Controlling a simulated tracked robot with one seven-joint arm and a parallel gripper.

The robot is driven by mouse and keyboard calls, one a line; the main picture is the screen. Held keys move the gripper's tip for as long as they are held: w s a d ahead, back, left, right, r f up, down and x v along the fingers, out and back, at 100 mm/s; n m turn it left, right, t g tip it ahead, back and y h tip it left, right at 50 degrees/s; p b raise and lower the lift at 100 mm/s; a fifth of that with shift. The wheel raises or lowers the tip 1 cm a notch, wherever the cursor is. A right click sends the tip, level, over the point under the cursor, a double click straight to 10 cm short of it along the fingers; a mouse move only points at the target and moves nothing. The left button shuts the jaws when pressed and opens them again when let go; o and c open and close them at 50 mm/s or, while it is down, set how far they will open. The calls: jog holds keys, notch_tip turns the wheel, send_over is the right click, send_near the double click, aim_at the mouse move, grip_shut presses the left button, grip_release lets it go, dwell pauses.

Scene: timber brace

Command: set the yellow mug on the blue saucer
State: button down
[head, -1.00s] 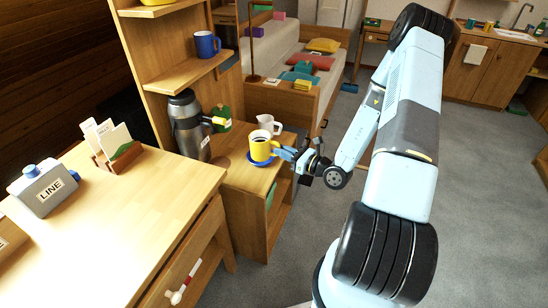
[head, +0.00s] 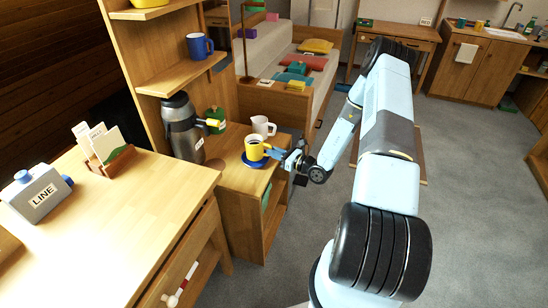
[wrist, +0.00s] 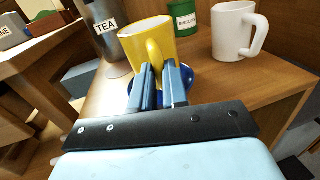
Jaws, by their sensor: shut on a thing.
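My gripper (wrist: 162,82) is shut on that handle, coming from the right side of the mug in the head view. The saucer (wrist: 187,76) shows behind and beside my fingers in the wrist view. The fingers hide the mug's base there, so I cannot tell whether it touches the saucer.
A white mug or jug (head: 263,127) stands close behind the yellow mug. A grey flask (head: 182,128) labelled TEA and a green tin (head: 215,119) stand to the left. The wooden desk (head: 110,215) fills the front left. The cabinet top's front part is clear.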

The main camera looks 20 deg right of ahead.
jog(key=shift+f, duration=1.1)
jog(key=c, duration=1.1)
grip_release()
jog(key=shift+c, duration=0.2)
jog(key=v, duration=1.2)
jog(key=s+a+r+n+g, duration=0.2)
jog(key=a+r+n+g, duration=0.3)
jog(key=r, duration=0.4)
jog(key=s+a+r+n+g, duration=0.2)
jog(key=s+r+n+g, duration=0.15)
jog(key=r+n, duration=0.4)
jog(key=s+a+r+n+g, duration=0.2)
jog(key=a+r+n+g, duration=0.25)
jog(key=r, duration=0.65)
jog(key=s+d+r+n+t+h, duration=0.1)
jog(key=s+r+n+h, duration=0.4)
jog(key=s+r, duration=0.5)
jog(key=s+d+r+n+t+h, duration=0.2)
jog(key=s+r+n+t+h, duration=0.2)
jog(key=s+r, duration=0.6)
jog(key=r+n+h, duration=0.2)
jog(key=h, duration=0.1)
jog(key=shift+s, duration=0.4)
